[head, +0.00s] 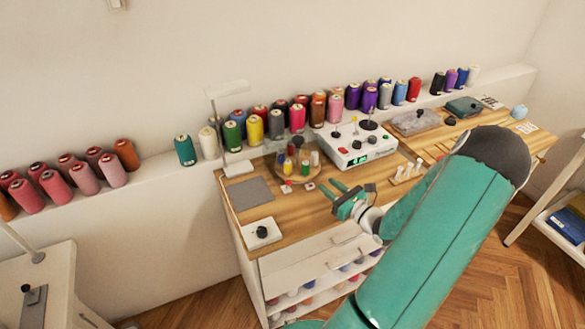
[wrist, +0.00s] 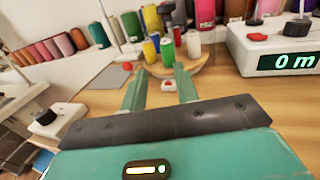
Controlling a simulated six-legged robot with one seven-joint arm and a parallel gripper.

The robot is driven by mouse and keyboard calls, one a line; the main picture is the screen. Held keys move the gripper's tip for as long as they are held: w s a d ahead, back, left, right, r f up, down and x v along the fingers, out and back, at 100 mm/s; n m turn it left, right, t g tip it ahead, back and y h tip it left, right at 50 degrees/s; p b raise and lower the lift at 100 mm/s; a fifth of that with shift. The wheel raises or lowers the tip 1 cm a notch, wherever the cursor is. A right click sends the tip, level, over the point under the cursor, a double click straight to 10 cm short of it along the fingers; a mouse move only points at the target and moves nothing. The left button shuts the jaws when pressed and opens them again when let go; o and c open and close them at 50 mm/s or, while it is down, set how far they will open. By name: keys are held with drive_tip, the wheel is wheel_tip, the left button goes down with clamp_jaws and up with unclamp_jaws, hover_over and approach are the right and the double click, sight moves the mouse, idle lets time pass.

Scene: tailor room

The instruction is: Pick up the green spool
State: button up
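A small green spool (head: 305,168) stands upright on a round wooden tray (head: 285,180) among blue, yellow, red and white ones. My gripper (head: 336,190) is over the wooden table, to the right of the tray and nearer to me. It also shows in the wrist view (wrist: 159,78), its two fingers apart and nothing held between them. Larger green (head: 233,136) and teal (head: 186,150) spools stand on the wall shelf.
A white box with a green display (head: 355,147) stands right of the tray. A white lamp (head: 238,167) and grey mat (head: 251,191) are to its left. A white block with a black knob (head: 262,232) sits at the front left. A small red-buttoned item (wrist: 168,86) lies between my fingers' lines.

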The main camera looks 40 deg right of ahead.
sight(308, 166)
drive_tip(key=w, duration=0.2)
drive_tip(key=w+d, duration=0.1)
drive_tip(key=w, duration=0.3)
drive_tip(key=shift+w+d+f, duration=0.15)
drive_tip(key=shift+w+d, duration=0.1)
drive_tip(key=shift+w, duration=0.1)
drive_tip(key=w, duration=0.6)
drive_tip(key=shift+d, duration=0.25)
clamp_jaws()
